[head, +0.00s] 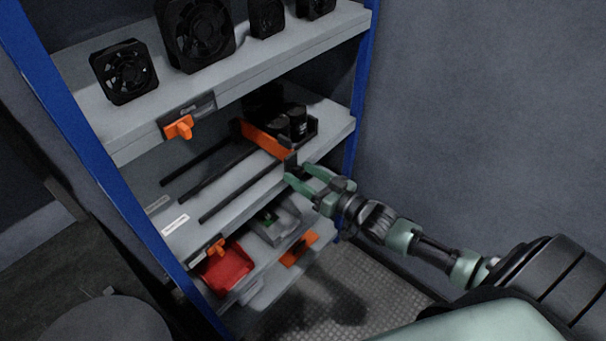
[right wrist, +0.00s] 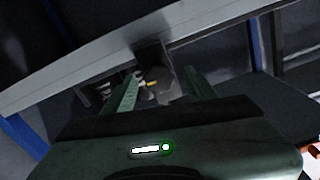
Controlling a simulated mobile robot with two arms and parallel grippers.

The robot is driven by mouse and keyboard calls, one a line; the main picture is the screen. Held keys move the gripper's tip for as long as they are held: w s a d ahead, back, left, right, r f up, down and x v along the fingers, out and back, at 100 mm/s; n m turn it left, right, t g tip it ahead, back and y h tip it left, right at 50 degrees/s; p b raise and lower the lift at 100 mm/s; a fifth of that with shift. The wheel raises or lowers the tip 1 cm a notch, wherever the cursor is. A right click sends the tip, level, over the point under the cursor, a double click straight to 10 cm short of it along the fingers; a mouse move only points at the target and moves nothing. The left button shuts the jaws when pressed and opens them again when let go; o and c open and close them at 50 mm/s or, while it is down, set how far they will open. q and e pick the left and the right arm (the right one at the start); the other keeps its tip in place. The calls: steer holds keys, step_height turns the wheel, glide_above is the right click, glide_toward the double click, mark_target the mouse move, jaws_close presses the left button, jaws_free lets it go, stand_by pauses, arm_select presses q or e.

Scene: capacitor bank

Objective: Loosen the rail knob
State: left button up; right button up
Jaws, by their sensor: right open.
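The middle shelf carries black rails (head: 222,178) and an orange bar (head: 265,138) across them. A small dark block (head: 291,160) sits at the bar's front end and looks like the rail knob, though its shape is hard to make out. My right gripper (head: 299,175) is open at the shelf's front edge, its green fingertips just in front of and below that block. In the right wrist view a dark round-ended part (right wrist: 158,78) with a small yellow mark shows between the open fingers. I cannot tell whether they touch it. My left gripper is out of view.
Black cylinders (head: 297,117) stand in a holder behind the orange bar. Black fans (head: 125,72) stand on the upper shelf, which has an orange latch (head: 179,127). A red bin (head: 226,268) is below. Blue posts flank the rack; a grey wall is at right.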

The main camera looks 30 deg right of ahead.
steer(key=shift+c, duration=0.3)
jaws_close()
